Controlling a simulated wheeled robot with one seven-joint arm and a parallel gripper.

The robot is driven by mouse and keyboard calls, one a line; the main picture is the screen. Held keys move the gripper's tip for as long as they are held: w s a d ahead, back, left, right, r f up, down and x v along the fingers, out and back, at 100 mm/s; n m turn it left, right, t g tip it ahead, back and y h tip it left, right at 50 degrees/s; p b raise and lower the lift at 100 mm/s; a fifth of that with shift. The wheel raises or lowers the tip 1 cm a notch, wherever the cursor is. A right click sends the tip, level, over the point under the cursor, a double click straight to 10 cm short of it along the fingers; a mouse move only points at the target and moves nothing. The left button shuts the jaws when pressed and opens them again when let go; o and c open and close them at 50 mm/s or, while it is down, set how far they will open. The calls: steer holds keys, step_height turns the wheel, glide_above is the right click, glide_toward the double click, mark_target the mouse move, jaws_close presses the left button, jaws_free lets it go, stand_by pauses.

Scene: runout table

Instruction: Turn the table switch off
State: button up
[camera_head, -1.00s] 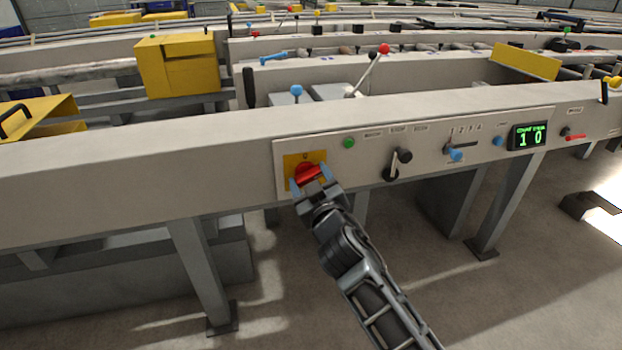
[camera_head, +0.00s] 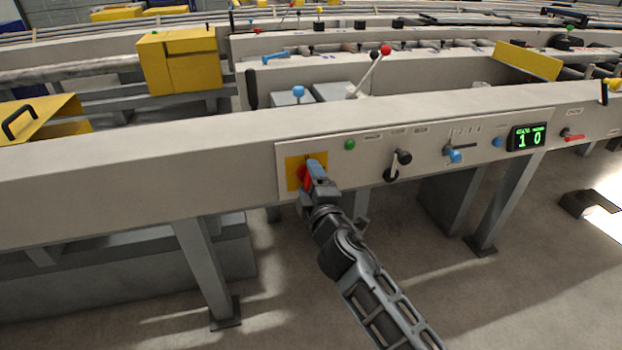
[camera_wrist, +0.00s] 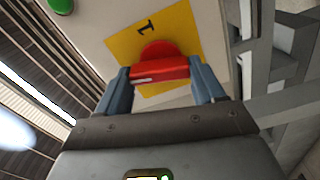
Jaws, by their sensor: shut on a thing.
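The table switch is a red rotary knob (camera_head: 303,177) on a yellow plate (camera_head: 291,173), at the left end of the control panel. In the wrist view, the red handle bar (camera_wrist: 160,71) with a short white mark lies between my blue-grey fingertips. My gripper (camera_head: 313,170) is shut on this handle, one finger at each end in the wrist view (camera_wrist: 162,80). The figure 1 is printed on the yellow plate beyond the knob there. In the head view, my fingers hide part of the knob and plate.
A green button (camera_head: 350,145) sits just right of the switch, then a black lever (camera_head: 398,166), a blue-knobbed selector (camera_head: 455,156) and a display (camera_head: 528,137) reading 1 0. The beam (camera_head: 130,170) left of the panel is bare.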

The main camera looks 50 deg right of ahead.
steer(key=shift+w+r+n+p, duration=0.15)
steer(key=shift+n+p, duration=0.15)
steer(key=shift+n, duration=1)
steer(key=o, duration=1)
steer(key=shift+o, duration=0.2)
steer(key=shift+f, duration=0.2)
steer(key=shift+s+a, duration=0.3)
steer(key=shift+s, duration=0.15)
steer(key=b+v, duration=0.1)
steer(key=v, duration=0.5)
steer(key=shift+s+a, duration=0.25)
steer(key=shift+s, duration=0.05)
